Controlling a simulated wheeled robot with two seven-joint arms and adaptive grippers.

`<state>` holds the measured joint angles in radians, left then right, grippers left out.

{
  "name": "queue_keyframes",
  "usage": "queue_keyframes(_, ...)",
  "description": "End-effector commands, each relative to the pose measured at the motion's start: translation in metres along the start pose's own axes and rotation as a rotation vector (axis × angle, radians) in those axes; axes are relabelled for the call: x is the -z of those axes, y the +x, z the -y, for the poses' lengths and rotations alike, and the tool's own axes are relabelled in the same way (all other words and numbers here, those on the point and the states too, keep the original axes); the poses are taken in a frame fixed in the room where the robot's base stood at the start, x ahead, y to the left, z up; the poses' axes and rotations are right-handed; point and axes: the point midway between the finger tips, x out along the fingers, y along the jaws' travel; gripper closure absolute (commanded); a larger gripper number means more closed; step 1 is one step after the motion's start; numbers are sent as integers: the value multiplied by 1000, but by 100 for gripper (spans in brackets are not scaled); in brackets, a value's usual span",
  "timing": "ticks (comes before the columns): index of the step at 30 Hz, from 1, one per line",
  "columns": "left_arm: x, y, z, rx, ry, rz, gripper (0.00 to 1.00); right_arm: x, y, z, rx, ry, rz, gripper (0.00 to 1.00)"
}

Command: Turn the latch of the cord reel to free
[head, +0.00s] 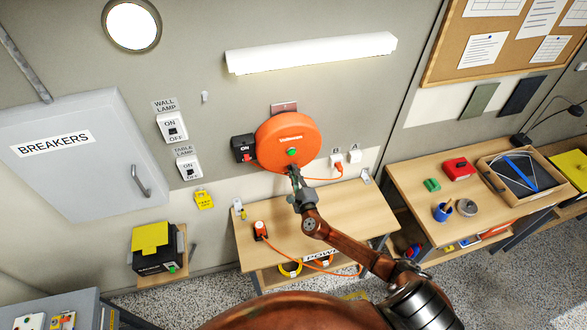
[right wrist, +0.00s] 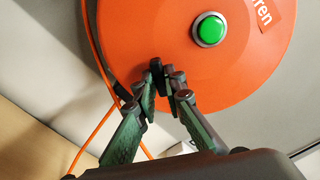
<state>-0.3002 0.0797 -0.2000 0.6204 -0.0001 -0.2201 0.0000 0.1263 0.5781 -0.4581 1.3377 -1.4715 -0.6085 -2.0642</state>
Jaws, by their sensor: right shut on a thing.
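The round orange cord reel (head: 285,132) is mounted on the wall, with a green button (head: 292,152) on its face. It also fills much of the right wrist view (right wrist: 180,45), where the green button (right wrist: 209,29) shows too. My right gripper (head: 294,172) is at the lower edge of the reel, below the button. In the right wrist view its fingers (right wrist: 163,88) are shut around a small dark piece, which seems to be the reel's latch. The fingers mostly hide it, so I cannot tell its setting. My left gripper is not in view.
An orange cord (right wrist: 95,135) hangs beside the reel. A black switch box (head: 243,148) adjoins the reel on the left. Wall sockets (head: 354,156) are to the right. A wooden bench (head: 350,205) stands below, with an orange-topped plug (head: 260,229) on it.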

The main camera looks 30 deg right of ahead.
Motion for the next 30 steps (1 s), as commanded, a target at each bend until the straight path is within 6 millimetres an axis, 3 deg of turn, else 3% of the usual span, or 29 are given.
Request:
queue_keyframes(11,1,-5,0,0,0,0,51,-1,-1,-1,-5,-33,1,100)
queue_keyframes(30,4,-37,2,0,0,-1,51,-1,-1,-2,-5,-378,2,100)
